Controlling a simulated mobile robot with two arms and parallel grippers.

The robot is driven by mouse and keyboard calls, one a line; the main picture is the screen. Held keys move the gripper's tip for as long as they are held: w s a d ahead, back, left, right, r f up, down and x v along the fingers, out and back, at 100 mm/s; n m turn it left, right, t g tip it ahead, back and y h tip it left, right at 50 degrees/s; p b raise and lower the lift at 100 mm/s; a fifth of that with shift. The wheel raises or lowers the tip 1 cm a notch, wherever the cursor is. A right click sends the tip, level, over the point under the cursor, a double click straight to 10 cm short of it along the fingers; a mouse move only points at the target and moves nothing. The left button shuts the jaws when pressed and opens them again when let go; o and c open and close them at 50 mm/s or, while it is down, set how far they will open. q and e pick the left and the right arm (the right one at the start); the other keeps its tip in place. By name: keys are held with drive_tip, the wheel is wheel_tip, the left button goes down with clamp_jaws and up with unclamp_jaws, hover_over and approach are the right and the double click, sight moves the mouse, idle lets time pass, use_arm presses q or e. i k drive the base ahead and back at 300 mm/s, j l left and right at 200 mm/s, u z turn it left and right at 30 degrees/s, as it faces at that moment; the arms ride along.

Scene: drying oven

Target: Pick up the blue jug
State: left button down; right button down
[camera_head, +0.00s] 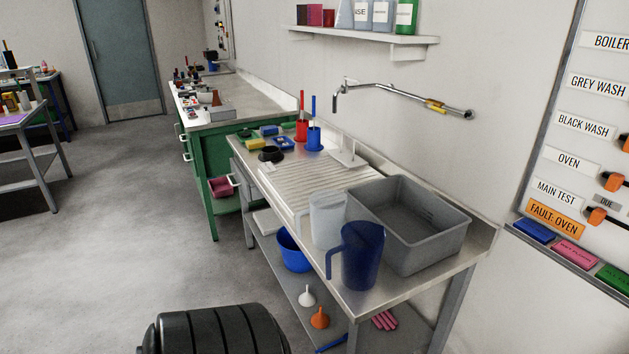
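The blue jug (362,257) stands upright near the front edge of the steel sink table (372,303). It is dark blue, with its handle on the left side. A translucent white jug (326,222) stands just behind it to the left. A grey basin (428,234) is just to its right and behind. Neither of my grippers shows in the head view.
A ribbed drainboard (320,178) fills the table's middle. Brushes in a red holder (301,130) and a blue holder (314,137) stand behind it. A black ribbed drum (222,331) is in front. Floor at left is clear.

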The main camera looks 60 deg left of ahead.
sight(362, 242)
drive_tip(key=u, duration=1.75)
drive_tip(key=z, duration=2.5)
drive_tip(key=u, duration=2.5)
drive_tip(key=i+l+u, duration=0.65)
drive_tip(key=i+l, duration=0.3)
